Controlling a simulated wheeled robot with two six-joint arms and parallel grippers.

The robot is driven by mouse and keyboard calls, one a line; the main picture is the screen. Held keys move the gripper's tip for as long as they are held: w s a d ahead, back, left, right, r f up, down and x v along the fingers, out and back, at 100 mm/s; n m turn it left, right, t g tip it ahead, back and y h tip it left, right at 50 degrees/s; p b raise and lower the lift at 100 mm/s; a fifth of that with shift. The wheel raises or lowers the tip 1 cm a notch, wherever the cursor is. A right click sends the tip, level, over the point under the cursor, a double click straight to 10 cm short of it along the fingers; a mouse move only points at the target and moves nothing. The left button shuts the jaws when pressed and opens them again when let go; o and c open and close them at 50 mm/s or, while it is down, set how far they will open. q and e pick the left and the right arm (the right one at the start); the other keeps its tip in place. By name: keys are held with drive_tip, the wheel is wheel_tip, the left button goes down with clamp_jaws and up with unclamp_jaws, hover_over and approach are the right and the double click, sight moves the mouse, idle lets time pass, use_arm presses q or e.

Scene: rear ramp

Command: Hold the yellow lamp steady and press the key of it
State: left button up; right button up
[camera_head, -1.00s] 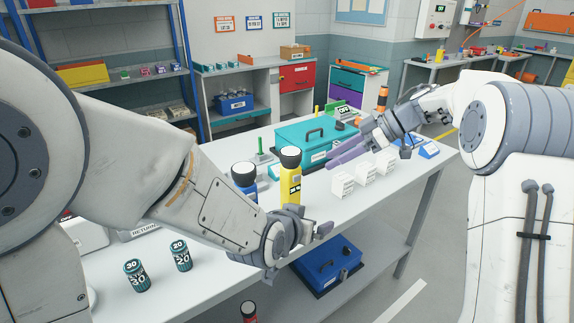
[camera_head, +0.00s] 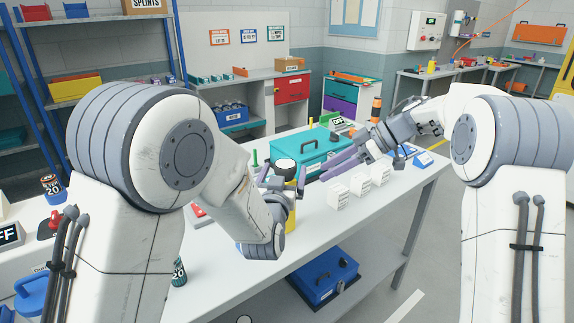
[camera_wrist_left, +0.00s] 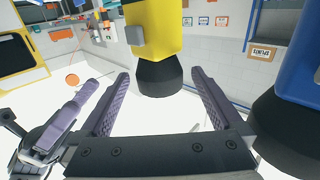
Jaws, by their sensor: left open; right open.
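The yellow lamp (camera_head: 291,218) stands upright on the white table, with a dark head and a pale round top (camera_head: 285,165). My left arm and gripper partly hide it. My left gripper (camera_head: 290,188) is open, with a finger to either side of the lamp. In the left wrist view, the lamp's yellow body (camera_wrist_left: 160,22) and dark head lie ahead between the open fingers, with no clear contact. A grey square key (camera_wrist_left: 134,36) shows on the body's side. My right gripper (camera_head: 327,168) is open and empty, to the right of the lamp.
A blue lamp (camera_wrist_left: 297,60) is close beside my left gripper in the wrist view. A teal toolbox (camera_head: 300,148) stands behind the yellow lamp. Several small white boxes (camera_head: 360,184) stand to its right.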

sight(287, 162)
use_arm(q)
drive_tip(key=shift+w+d, duration=0.2)
drive_tip(key=shift+w, duration=1.1)
drive_tip(key=shift+w+d, duration=0.2)
drive_tip(key=shift+w, duration=1.05)
clamp_jaws()
use_arm(e)
clamp_jaws()
drive_tip(key=s+f+m+t+y, duration=0.1)
drive_tip(key=s+f+m+y, duration=0.5)
drive_tip(key=s+f+m, duration=0.15)
drive_tip(key=w+a, duration=0.6)
drive_tip(key=shift+w+r, duration=0.15)
drive_tip(key=shift+r, duration=0.1)
idle(1.6)
